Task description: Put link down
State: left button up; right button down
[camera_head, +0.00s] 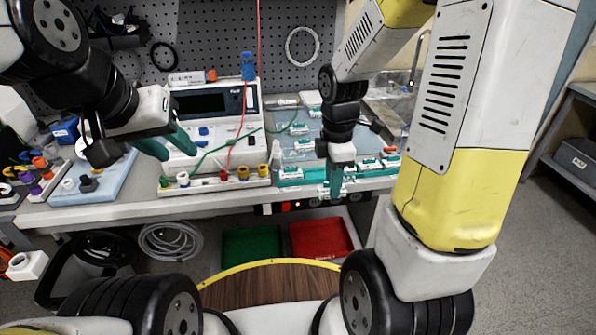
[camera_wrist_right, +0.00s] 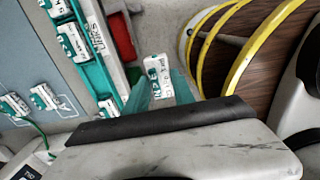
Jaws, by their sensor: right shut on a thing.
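My right gripper (camera_head: 335,188) hangs at the front edge of the table. In the right wrist view it (camera_wrist_right: 158,88) is shut on a small white link (camera_wrist_right: 158,70) with dark print. The link is held between the teal fingertips, clear of the teal rack (camera_wrist_right: 97,70). The rack (camera_head: 290,183) lies along the table's front edge and bears several similar white links. My left gripper (camera_head: 168,147) is open and empty in front of the white infusion pump (camera_head: 213,120).
A green bin (camera_head: 251,246) and a red bin (camera_head: 322,239) stand below the table's front. A blue mat (camera_head: 310,130) with more white parts lies behind the rack. Coloured connectors stand in a strip (camera_head: 215,184) at the front. A grey hose coil (camera_head: 170,240) lies lower left.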

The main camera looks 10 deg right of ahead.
jog(key=shift+s+a+f, duration=0.1)
jog(key=shift+s+a, duration=0.2)
jog(key=shift+s, duration=0.3)
jog(key=shift+a, duration=0.15)
jog(key=w, duration=0.5)
jog(key=w+f, duration=0.1)
jog(key=w, duration=0.9)
jog(key=shift+w+d+f, duration=0.2)
jog(key=shift+f, duration=1.85)
jog(key=shift+f, duration=0.15)
jog(key=c, duration=1.1)
grip_release()
jog(key=shift+o, duration=0.2)
